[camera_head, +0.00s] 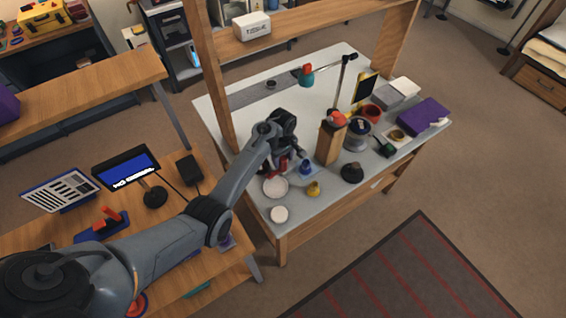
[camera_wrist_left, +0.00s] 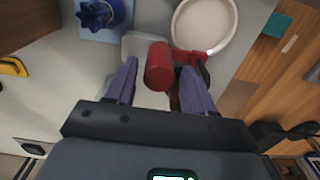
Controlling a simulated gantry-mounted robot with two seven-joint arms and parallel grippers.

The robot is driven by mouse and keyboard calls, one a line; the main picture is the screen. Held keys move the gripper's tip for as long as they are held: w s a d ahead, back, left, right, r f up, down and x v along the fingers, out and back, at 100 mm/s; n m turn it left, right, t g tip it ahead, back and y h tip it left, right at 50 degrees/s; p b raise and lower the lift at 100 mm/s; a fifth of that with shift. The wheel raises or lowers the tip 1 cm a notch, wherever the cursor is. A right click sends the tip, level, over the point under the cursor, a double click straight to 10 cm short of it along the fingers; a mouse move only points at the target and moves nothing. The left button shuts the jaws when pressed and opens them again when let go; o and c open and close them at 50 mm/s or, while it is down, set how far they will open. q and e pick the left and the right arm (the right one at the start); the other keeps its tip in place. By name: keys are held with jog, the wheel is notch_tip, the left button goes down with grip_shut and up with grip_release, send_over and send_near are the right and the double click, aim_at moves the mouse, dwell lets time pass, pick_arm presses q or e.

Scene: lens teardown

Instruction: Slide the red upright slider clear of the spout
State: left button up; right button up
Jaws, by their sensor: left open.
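The red upright slider (camera_wrist_left: 159,66) shows in the left wrist view as a red cylinder between the two open fingers of my left gripper (camera_wrist_left: 160,88). Visible gaps separate it from both fingers. A red bracket-like part (camera_wrist_left: 188,58) lies just right of it, beside a white dish (camera_wrist_left: 205,24). A pale grey part lies behind the slider; I cannot tell whether it is the spout. In the head view my left gripper (camera_head: 284,150) reaches down over the table, with a bit of red at its fingers; the arm hides much of this spot. My right gripper is not in view.
A wooden block (camera_head: 328,146) stands to the right. A wooden post (camera_head: 216,95) rises at the table's left.

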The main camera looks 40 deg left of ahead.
pick_arm(q)
jog(key=shift+f, duration=1.4)
grip_shut()
